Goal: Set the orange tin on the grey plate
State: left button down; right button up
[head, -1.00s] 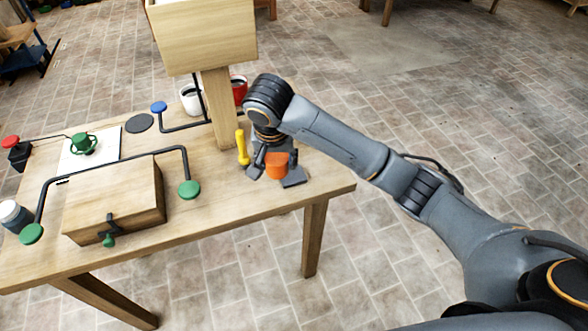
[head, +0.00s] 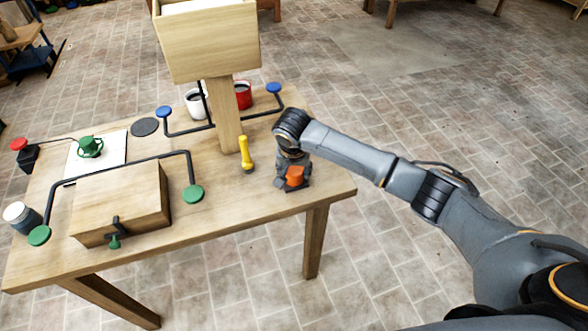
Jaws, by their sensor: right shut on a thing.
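The orange tin (head: 294,176) is at the right end of the wooden table. My right gripper (head: 293,183) reaches down over it from the right and is shut on it, with the fingers hiding part of its sides. I cannot tell whether the tin touches the tabletop. The grey plate (head: 145,127) is a flat dark round disc lying at the back left of the table, bare on top and well apart from the tin. My left gripper is not in view.
Between tin and plate stand a yellow-handled tool (head: 246,153) and a wooden post carrying a box (head: 205,40). White (head: 196,103) and red mugs (head: 243,95) stand behind. A wooden block (head: 120,205) lies front left.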

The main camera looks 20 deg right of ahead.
jog(key=shift+f, duration=0.1)
jog(key=o, duration=1.2)
jog(key=v, duration=1.2)
jog(key=shift+b, duration=0.35)
jog(key=shift+a, duration=0.1)
